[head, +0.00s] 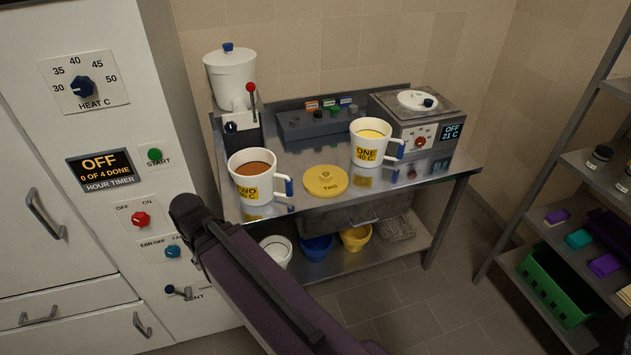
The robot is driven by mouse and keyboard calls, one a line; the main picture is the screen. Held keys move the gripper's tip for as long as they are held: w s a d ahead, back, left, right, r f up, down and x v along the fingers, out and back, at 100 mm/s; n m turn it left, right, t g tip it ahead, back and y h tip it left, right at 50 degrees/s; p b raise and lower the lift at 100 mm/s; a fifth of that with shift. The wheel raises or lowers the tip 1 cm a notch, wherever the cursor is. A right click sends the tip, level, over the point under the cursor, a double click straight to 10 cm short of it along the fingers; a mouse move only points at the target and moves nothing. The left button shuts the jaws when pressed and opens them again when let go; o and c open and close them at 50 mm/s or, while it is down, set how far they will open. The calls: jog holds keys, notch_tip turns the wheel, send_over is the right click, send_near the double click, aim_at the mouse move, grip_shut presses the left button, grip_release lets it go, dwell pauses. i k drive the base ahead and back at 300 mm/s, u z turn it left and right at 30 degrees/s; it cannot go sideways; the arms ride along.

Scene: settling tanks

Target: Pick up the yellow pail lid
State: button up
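The lid appears uncovered, with nothing on top. A purple and black part of my arm crosses the lower middle, in front of the table. My gripper is not visible, so whether it holds anything is hidden.
Jug TWO holds brown liquid, jug ONE yellow; both have blue-marked handles. Behind are a white lidded vessel (230,77), a grey block (315,126) and a heater unit (418,118). White, blue and yellow pails (355,238) stand below. A cabinet (80,150) is left, shelving right.

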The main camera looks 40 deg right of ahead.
aim_at(322, 180)
jog(key=u, duration=0.2)
jog(key=k, duration=1.3)
jog(key=z, duration=1.05)
jog(key=i, duration=1)
jog(key=u, duration=0.05)
